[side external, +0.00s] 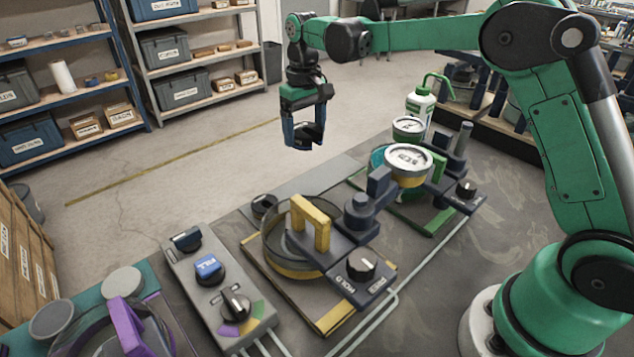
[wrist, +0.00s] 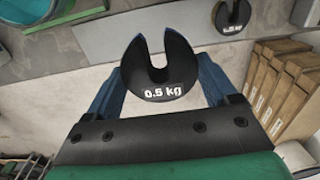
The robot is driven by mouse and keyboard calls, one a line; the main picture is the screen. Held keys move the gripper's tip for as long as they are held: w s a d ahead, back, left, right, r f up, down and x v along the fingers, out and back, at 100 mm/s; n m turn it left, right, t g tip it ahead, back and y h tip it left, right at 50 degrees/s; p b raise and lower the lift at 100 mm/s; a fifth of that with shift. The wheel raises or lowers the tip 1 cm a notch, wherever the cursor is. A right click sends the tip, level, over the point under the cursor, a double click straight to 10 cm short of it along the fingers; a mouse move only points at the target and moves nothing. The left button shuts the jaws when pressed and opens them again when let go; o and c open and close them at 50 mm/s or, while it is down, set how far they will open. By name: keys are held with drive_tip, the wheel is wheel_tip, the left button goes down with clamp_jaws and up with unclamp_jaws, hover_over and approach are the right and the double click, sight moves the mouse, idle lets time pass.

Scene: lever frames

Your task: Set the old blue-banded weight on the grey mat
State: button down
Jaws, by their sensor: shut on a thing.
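My gripper (side external: 303,137) is shut on a black slotted weight (side external: 308,131) and holds it in the air behind the bench. In the wrist view the held weight (wrist: 155,74) sits between my blue fingers, its slot toward the top of the picture, marked 0.5 kg, with thin blue at its edges. The grey mat (side external: 312,184) lies along the bench's far edge; it also shows at the top of the wrist view (wrist: 140,32). A second dark weight (side external: 264,204), also marked 0.5 kg in the wrist view (wrist: 231,18), rests at one end of the mat.
A control box (side external: 220,285) with knobs is at left, and a green-capped bottle (side external: 420,105) at back right. Most of the mat is bare.

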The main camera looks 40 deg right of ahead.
sight(307, 185)
wheel_tip(307, 185, down, 10)
drive_tip(key=shift+f, duration=0.1)
idle(0.4)
unclamp_jaws()
drive_tip(key=shift+f, duration=0.1)
wheel_tip(307, 185, up, 12)
drive_tip(key=shift+r, duration=0.2)
idle(0.3)
